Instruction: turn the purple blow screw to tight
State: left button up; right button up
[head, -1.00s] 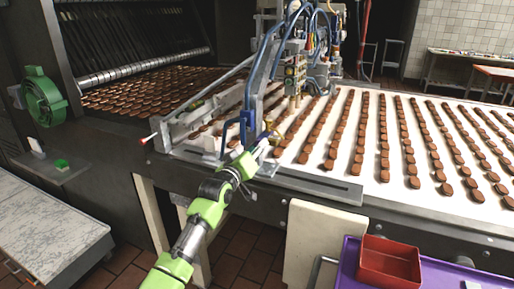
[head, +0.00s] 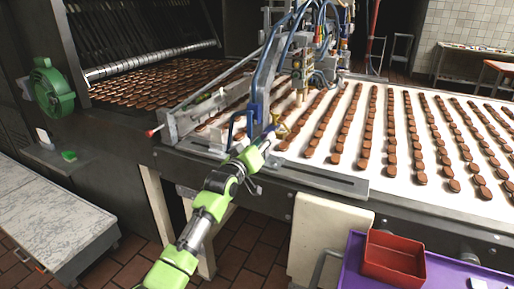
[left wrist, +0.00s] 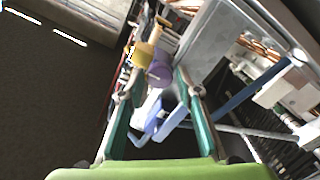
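The purple blow screw (left wrist: 160,74) shows in the left wrist view just beyond my fingertips, roughly centred between them, next to a yellow fitting (left wrist: 143,52). Contact is not visible. My left gripper (left wrist: 157,88) has its two teal fingers spread apart, with a blue bent handle (left wrist: 168,122) showing between them. In the head view my left gripper (head: 268,138) is at the near side of the depositing machine, close to the yellow fitting (head: 282,130). The screw cannot be made out clearly there. My right gripper is out of view.
Rows of brown biscuits (head: 365,140) lie on the white conveyor (head: 405,165) to the right. A blue bracket (head: 254,117) and a metal frame edge (head: 320,180) stand close to my gripper. A red bin (head: 393,258) sits on a purple cart (head: 440,270) at lower right.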

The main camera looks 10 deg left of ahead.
pick_arm(q)
jog(key=s+a, duration=0.2)
jog(key=s, duration=0.9)
jog(key=shift+s+a, duration=0.15)
jog(key=shift+s, duration=0.05)
